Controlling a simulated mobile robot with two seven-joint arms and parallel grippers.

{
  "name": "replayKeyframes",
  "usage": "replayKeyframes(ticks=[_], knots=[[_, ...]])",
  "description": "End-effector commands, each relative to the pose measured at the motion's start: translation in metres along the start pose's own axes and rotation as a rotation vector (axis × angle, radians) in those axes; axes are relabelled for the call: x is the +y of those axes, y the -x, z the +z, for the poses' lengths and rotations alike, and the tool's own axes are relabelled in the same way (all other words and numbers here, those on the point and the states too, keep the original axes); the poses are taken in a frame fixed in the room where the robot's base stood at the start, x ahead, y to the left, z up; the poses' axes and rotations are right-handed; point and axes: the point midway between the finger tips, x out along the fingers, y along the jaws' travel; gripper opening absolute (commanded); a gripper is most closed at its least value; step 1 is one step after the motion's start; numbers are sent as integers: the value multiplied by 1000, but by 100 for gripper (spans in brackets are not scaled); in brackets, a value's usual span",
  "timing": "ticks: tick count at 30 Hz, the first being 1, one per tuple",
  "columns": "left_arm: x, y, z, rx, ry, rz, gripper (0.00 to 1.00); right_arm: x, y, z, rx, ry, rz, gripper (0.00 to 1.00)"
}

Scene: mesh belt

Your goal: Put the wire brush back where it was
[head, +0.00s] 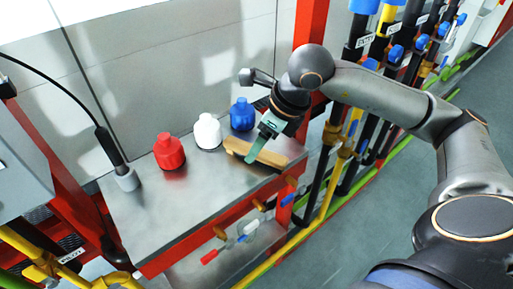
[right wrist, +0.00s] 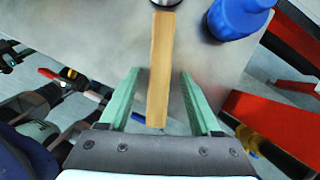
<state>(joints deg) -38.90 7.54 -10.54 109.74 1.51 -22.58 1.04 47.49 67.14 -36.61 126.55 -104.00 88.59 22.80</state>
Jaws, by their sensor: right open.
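The wire brush (head: 268,157) has a pale wooden body and lies at the right end of the metal table top (head: 160,225). My right gripper (head: 262,142) is over it, with its green fingers pointing down. In the right wrist view the wooden body (right wrist: 160,60) runs between the two spread fingers (right wrist: 160,92), with a gap on each side. Its near end reaches past the table edge in that view. The bristles are hidden. My left gripper is not in view.
Red (head: 169,152), white (head: 207,131) and blue (head: 242,115) bottles stand along the back of the table, the blue one close behind the brush. A grey cylinder with a black cable (head: 126,179) stands at the left. Pipes with blue valves (head: 395,54) rise at the right.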

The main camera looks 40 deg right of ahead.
Motion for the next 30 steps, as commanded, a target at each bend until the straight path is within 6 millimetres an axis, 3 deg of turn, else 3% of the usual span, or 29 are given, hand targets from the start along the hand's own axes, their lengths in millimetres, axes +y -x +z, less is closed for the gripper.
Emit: replayKeyframes(ticks=[6, 13, 18, 30], knots=[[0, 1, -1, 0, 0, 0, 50, 0, 51, 1, -5, 0, -3, 64], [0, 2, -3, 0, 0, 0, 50, 0, 88, 1, -3, 1, -1, 64], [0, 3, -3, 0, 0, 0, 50, 0, 98, 0, 0, 1, 0, 64], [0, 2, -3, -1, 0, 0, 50, 0, 98, 0, 0, 1, 0, 64]])
